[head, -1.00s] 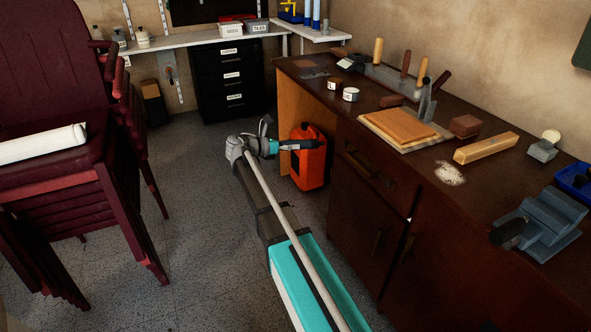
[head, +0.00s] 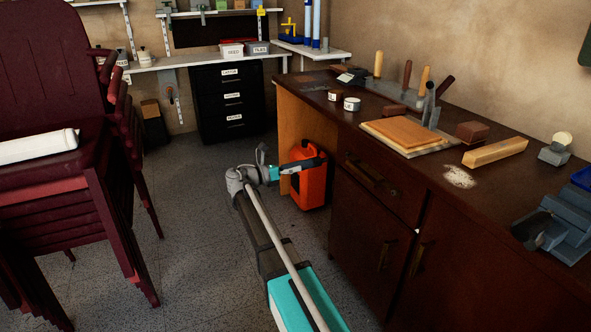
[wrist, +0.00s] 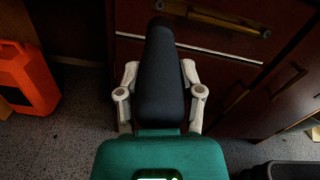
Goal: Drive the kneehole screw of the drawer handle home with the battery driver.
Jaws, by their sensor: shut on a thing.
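My gripper (wrist: 160,92) is shut on the battery driver, with one pale finger on each side of its black part (wrist: 160,70). The driver's teal body (wrist: 160,155) fills the bottom of the wrist view. In the head view my gripper (head: 268,172) holds the driver (head: 300,165) in front of the orange can, left of the bench. The brass drawer handle (head: 364,171) is on the bench's upper drawer front, right of the driver and apart from it. It also shows at the top of the wrist view (wrist: 215,18). The kneehole screw and the driver's tip cannot be made out.
The orange can (head: 312,182) stands on the floor by the bench's open kneehole. Stacked maroon chairs (head: 60,200) are at left. The dark bench top (head: 400,175) carries tools, boards and a blue-grey vise (head: 565,225). Speckled floor lies open between chairs and bench.

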